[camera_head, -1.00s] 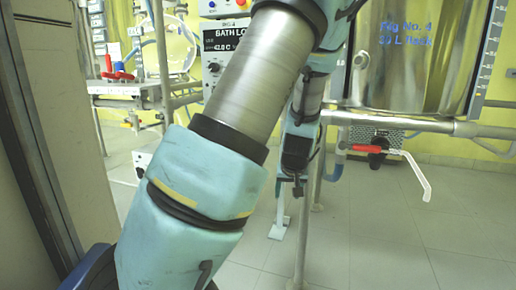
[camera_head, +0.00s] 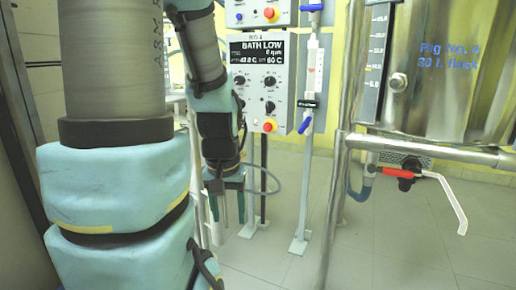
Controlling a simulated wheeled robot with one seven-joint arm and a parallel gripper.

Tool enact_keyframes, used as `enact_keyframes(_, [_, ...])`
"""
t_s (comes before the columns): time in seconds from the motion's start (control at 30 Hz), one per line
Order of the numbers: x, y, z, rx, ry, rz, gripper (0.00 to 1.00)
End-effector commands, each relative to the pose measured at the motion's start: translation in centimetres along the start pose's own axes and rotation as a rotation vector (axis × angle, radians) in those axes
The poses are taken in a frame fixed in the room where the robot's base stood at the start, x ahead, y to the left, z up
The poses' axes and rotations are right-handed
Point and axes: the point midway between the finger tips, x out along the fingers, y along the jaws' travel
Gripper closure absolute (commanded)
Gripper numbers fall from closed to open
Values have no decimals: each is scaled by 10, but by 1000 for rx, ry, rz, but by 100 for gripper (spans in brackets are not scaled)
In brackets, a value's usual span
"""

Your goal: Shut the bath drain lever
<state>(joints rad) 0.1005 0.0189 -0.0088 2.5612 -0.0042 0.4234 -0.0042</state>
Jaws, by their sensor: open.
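The bath drain lever (camera_head: 397,173) is a small red handle on a dark valve (camera_head: 411,168) below the steel bath at the right. It lies roughly horizontal along the outlet. A bent white spout (camera_head: 452,199) runs from the valve to the right and down. My gripper (camera_head: 232,208) hangs fingers down at the centre left, open and empty. It is well to the left of the lever and apart from it.
The steel bath (camera_head: 440,75) marked Rig No. 4 stands at the right on a pipe frame (camera_head: 425,150). A control panel (camera_head: 262,82) reading BATH LOW and a stand with blue-handled valves (camera_head: 309,75) are behind my gripper. Floor (camera_head: 385,235) below the lever is clear.

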Motion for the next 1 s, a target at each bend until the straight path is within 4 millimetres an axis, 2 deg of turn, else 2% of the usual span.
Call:
enact_keyframes(0.03, [-18, 0, -3, -1, 0, 0, 39])
enact_keyframes(0.27, [-66, 0, -10, -1, 1, 0, 39])
enact_keyframes(0.8, [-232, 1, -33, -2, 1, 0, 39])
enact_keyframes(1.0, [-288, 1, -41, -2, 1, 0, 39])
